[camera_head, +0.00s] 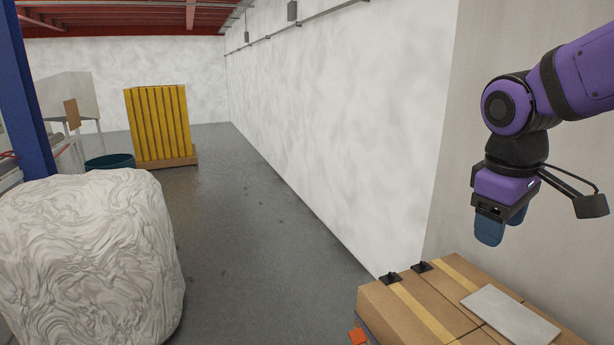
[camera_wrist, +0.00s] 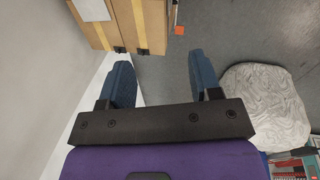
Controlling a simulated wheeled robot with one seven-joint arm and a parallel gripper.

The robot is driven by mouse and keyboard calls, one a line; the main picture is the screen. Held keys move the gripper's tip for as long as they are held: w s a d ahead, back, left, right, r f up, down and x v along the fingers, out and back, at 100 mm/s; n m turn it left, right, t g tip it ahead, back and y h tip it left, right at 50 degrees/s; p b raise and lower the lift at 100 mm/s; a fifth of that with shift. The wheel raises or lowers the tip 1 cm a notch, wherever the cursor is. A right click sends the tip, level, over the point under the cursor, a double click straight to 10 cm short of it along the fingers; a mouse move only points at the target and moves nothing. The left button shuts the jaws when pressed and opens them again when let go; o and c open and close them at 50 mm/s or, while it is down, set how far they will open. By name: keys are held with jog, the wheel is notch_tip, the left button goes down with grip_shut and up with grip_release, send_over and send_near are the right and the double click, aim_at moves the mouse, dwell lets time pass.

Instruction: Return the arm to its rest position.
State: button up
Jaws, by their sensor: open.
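My gripper (camera_head: 502,226) hangs from the purple arm at the upper right of the head view, pointing down above the cardboard boxes and apart from them. In the wrist view my gripper (camera_wrist: 160,80) shows two blue fingers spread apart with nothing between them. Bare grey floor and part of the white wall show past the fingers.
Taped cardboard boxes (camera_head: 405,310) stand at the lower right, with a light grey flat panel (camera_head: 510,315) and small black clips on top. A white wrapped bale (camera_head: 90,260) stands at left. A yellow stack (camera_head: 158,123) is farther back. The grey floor (camera_head: 240,220) between is clear.

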jog(key=s+r+m+t, duration=0.1)
jog(key=s+m+t, duration=0.1)
jog(key=s, duration=0.3)
jog(key=s+d+r+m+t+y, duration=0.1)
jog(key=s+m+t, duration=0.1)
jog(key=s+m, duration=0.2)
jog(key=shift+s+d+r+y, duration=0.3)
jog(key=shift+s+r, duration=0.05)
jog(key=shift+s, duration=0.75)
